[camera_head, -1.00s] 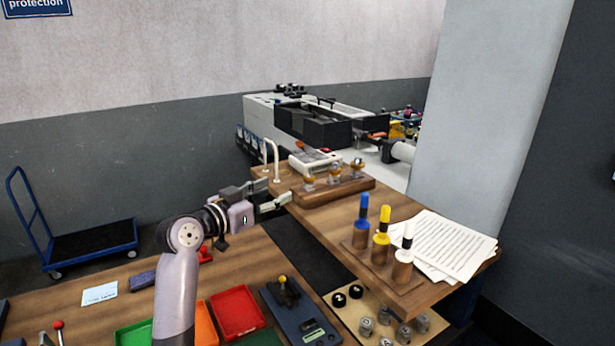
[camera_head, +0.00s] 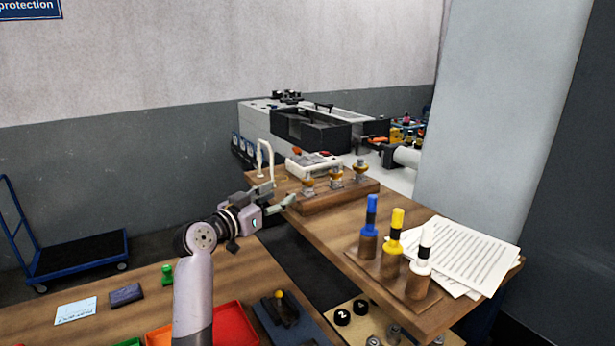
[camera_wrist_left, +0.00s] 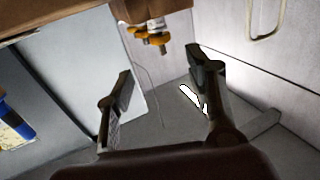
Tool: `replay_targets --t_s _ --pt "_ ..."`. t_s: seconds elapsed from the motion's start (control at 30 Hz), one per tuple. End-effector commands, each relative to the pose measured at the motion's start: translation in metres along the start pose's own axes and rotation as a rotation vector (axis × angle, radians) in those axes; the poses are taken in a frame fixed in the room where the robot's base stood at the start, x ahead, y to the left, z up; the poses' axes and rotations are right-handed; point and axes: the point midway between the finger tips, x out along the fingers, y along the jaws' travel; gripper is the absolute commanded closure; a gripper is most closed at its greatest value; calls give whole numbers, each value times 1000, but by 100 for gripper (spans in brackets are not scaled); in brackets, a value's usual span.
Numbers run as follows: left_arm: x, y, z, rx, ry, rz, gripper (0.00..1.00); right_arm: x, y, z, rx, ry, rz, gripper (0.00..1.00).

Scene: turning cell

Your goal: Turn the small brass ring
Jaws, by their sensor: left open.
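Three upright fittings with brass-coloured rings (camera_head: 308,186) (camera_head: 336,178) (camera_head: 360,169) stand in a row on a wooden block (camera_head: 335,198) on the bench. I cannot tell which ring is the small one. My left gripper (camera_head: 281,196) is open and empty, just left of the block and apart from the nearest fitting. In the left wrist view its fingers (camera_wrist_left: 162,72) are spread wide. Brass fittings (camera_wrist_left: 150,38) show beyond them at the top, overlapping each other, with nothing between the fingers. My right gripper is not in view.
A pale bent tube (camera_head: 264,160) stands beside my left gripper. A white box (camera_head: 314,164) lies behind the block. Blue, yellow and white-topped tools (camera_head: 393,245) and papers (camera_head: 462,255) are at the right. A dark gap (camera_head: 300,265) separates the two bench tops.

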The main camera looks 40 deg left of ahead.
Motion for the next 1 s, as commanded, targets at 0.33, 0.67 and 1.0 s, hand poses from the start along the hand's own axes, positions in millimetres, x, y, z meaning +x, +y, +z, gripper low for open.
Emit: replay_targets --t_s 0.33,0.67,1.0 --pt "75 1 -4 -4 -1 2 50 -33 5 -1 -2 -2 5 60" --pt "117 1 -2 0 -1 1 50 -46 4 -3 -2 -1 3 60" --pt "124 1 0 2 -1 1 50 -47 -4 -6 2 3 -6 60"
